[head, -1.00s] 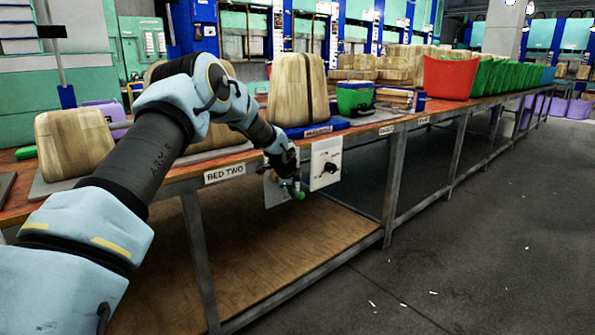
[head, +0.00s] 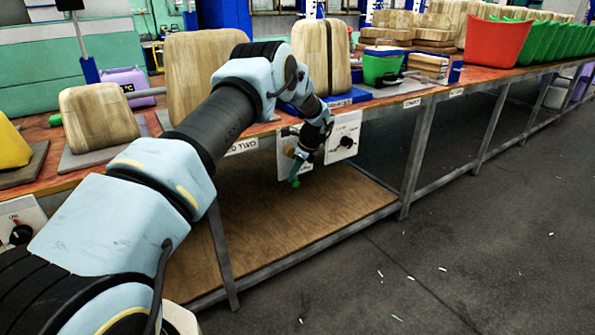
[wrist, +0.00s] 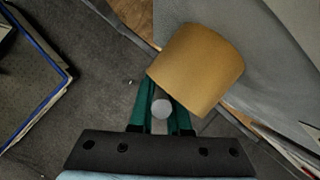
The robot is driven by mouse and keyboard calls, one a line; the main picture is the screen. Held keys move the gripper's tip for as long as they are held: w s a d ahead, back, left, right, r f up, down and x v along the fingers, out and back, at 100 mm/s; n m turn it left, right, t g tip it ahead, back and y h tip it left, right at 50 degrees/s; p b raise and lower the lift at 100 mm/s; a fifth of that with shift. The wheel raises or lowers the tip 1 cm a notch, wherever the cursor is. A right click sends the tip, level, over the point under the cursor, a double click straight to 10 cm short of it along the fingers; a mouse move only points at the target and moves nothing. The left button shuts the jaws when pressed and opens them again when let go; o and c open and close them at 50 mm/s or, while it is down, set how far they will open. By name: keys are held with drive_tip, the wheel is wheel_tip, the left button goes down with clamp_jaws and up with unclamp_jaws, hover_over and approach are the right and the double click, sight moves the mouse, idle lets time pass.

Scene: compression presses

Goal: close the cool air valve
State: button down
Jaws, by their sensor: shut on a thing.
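A white panel (head: 283,143) hangs under the table edge by the BED TWO label. A tan cylinder (head: 290,151) sticks out from it and looks like the cool air valve; it is large in the wrist view (wrist: 197,67). My gripper (head: 294,182), with green fingers, is at the front of this panel. In the wrist view my fingers (wrist: 160,95) are close together at the cylinder's lower left edge, shut around a small grey round piece (wrist: 161,108) that seems part of the valve. My wrist and fingers hide some of the panel, and no valve marking is readable.
A second white panel with a black dial (head: 343,137) hangs just right of my gripper. Another dial panel (head: 22,222) is at far left. The wooden lower shelf (head: 275,230) lies beneath. Wooden blocks stand on the table.

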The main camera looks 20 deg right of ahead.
drive_tip(key=shift+s+f, duration=0.55)
drive_tip(key=shift+s, duration=0.05)
drive_tip(key=c, duration=0.9)
unclamp_jaws()
drive_tip(key=shift+r, duration=0.15)
drive_tip(key=v, duration=1.1)
drive_tip(key=shift+w+d+r+b, duration=0.1)
drive_tip(key=shift+w+b, duration=0.25)
drive_tip(key=shift+w, duration=0.05)
